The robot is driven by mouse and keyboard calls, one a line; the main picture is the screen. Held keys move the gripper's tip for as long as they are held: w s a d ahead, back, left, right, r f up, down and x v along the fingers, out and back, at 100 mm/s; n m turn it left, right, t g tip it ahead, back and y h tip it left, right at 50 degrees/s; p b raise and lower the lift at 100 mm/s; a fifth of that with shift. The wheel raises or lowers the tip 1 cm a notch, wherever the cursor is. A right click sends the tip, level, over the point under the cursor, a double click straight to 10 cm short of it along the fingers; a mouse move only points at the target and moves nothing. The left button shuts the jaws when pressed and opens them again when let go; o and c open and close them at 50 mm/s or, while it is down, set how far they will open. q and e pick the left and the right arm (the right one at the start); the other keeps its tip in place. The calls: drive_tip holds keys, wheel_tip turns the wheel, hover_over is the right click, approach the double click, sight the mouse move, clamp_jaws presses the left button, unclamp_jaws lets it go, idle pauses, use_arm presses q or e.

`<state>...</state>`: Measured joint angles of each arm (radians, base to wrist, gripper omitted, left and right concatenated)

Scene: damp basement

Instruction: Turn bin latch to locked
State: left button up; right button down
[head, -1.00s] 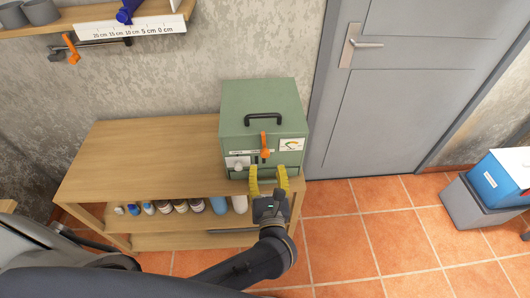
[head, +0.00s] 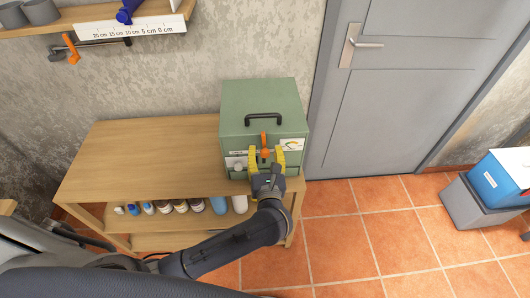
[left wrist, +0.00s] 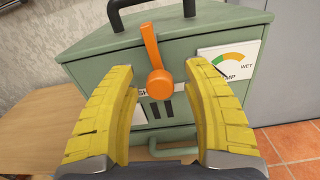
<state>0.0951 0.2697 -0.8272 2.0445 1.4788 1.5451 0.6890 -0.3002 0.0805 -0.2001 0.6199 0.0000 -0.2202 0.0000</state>
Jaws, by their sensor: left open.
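The green bin (head: 262,107) stands on the right end of the wooden shelf unit, with a black handle on its lid. Its orange latch (head: 265,146) is on the front face. In the left wrist view the latch (left wrist: 154,60) points up, tilted slightly left, with its round hub at the bottom. My left gripper (head: 266,155) is open in front of the bin, its yellow fingers either side of the latch. In the left wrist view the fingers (left wrist: 163,100) stand apart from the latch, with clear gaps. Most of the label behind the latch is hidden. My right gripper is not in view.
A gauge card (left wrist: 229,61) is on the bin's front, right of the latch. A light knob (head: 237,163) is at its left. Several bottles (head: 181,206) stand on the shelf below. The wooden top (head: 140,150) left of the bin is clear. A grey door (head: 400,90) is at right.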

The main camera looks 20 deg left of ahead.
use_arm(q)
clamp_jaws()
drive_tip(key=shift+m, duration=0.5)
unclamp_jaws()
idle(0.4)
drive_tip(key=v, duration=1.2)
